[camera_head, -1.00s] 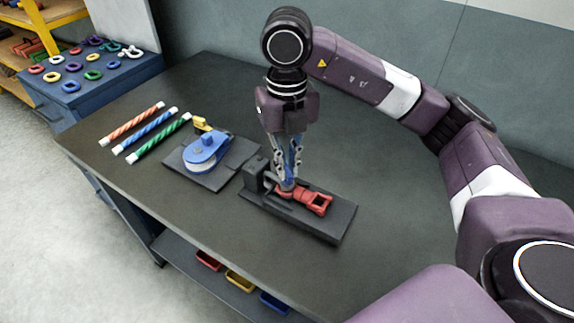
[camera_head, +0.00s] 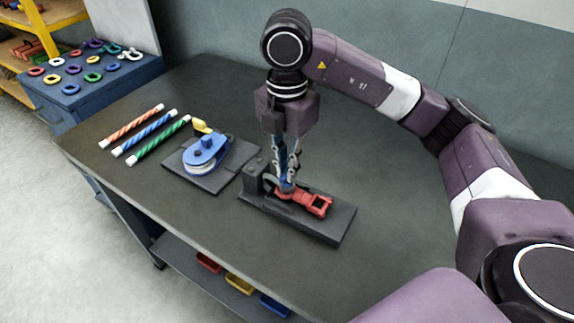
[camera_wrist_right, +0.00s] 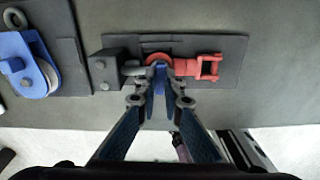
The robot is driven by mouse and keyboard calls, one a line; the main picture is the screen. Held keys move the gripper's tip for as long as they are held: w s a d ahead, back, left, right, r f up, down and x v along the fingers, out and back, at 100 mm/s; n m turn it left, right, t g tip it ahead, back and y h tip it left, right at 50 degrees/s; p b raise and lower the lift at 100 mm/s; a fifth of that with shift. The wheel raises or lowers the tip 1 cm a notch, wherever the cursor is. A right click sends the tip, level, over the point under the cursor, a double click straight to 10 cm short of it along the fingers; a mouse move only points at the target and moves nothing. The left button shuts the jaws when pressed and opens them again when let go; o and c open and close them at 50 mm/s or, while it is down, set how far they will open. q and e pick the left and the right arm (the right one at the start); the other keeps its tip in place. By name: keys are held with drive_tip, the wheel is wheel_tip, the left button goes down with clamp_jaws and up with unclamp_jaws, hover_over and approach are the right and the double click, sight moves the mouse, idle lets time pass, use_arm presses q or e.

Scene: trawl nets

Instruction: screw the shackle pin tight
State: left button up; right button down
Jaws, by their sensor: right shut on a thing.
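A grey shackle (camera_wrist_right: 133,70) sits in a dark holding block on a black base plate (camera_head: 335,228) and joins a red fitting (camera_head: 318,205) with a forked end, which also shows in the wrist view (camera_wrist_right: 208,67). My right gripper (camera_head: 287,187) points straight down over this joint. In the wrist view its fingertips (camera_wrist_right: 160,72) are closed around a small blue piece (camera_wrist_right: 160,84), apparently the shackle pin's head. The fingers hide most of the pin and its threads, so how far it is seated cannot be seen. My left gripper is not in view.
A blue pulley block (camera_head: 205,152) lies on its own plate (camera_head: 178,168) to the left. Three striped rods (camera_head: 150,133) lie beyond it. A blue cabinet (camera_head: 95,92) holds several coloured shackles. The dark bench (camera_head: 385,195) is clear to the right.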

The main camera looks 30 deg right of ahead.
drive_tip(key=m, duration=0.5)
drive_tip(key=shift+w+r+m+p, duration=0.15)
drive_tip(key=shift+r+m+p, duration=0.15)
drive_tip(key=shift+m+p, duration=0.1)
drive_tip(key=shift+r+m+p, duration=0.15)
drive_tip(key=shift+m+p, duration=0.3)
drive_tip(key=shift+m, duration=0.35)
drive_tip(key=m+p, duration=0.7)
drive_tip(key=p, duration=1.3)
drive_tip(key=shift+m, duration=0.3)
drive_tip(key=shift+m+p, duration=0.6)
drive_tip(key=shift+p, duration=0.6)
drive_tip(key=shift+m+p, duration=0.6)
drive_tip(key=shift+f, duration=0.2)
drive_tip(key=c, duration=2.1)
unclamp_jaws()
drive_tip(key=shift+f, duration=0.1)
